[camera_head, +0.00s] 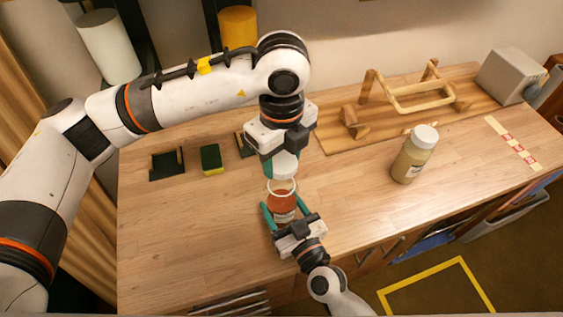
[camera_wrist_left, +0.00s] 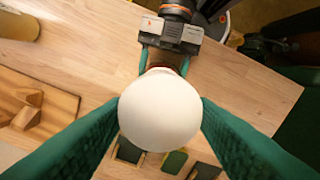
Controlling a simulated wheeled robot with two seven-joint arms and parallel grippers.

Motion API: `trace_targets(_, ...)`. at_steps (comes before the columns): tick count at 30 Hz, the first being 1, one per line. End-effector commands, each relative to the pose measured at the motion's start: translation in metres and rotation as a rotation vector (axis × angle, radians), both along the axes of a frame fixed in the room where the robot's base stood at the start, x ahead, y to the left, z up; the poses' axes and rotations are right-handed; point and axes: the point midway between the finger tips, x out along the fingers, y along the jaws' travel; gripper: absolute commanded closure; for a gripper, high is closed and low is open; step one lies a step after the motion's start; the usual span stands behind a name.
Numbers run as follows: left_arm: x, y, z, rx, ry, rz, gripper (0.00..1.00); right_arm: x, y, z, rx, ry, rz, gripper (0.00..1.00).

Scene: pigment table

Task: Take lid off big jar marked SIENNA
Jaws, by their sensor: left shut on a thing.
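My left gripper (camera_head: 282,157) points down and is shut on a round white lid (camera_head: 286,168). The lid also shows large between the green fingers in the left wrist view (camera_wrist_left: 160,110). The lid is just above a clear jar with orange-brown contents (camera_head: 282,201), whose open rim shows below it. The jar stands upright; its label is too small to read. My right gripper (camera_head: 283,215) comes from the table's front, with its green fingers closed around the jar's sides. In the left wrist view the lid hides most of the jar.
A second jar (camera_head: 414,156), with pale tan contents and a white lid, stands to the right. A wooden rack on a board (camera_head: 340,135) is behind it. A green and yellow sponge (camera_head: 211,159) and dark holders (camera_head: 167,165) lie at the left. The table's front right is clear.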

Motion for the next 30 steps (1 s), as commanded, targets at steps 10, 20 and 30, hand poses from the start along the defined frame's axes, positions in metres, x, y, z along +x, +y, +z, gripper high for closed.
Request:
trace_targets(10, 0.000, 0.000, 0.010, 0.001, 0.001, 0.000, 0.77, 0.000, 0.000, -0.001, 0.000, 0.002, 0.001, 0.31)
trace_targets(20, 0.000, 0.000, 0.010, 0.001, 0.001, 0.000, 0.77, 0.000, 0.000, 0.000, 0.000, 0.001, 0.000, 0.12)
trace_targets(30, 0.000, 0.000, -0.001, 0.001, 0.001, 0.001, 0.77, -0.033, -0.017, -0.005, -0.002, 0.004, 0.000, 0.12)
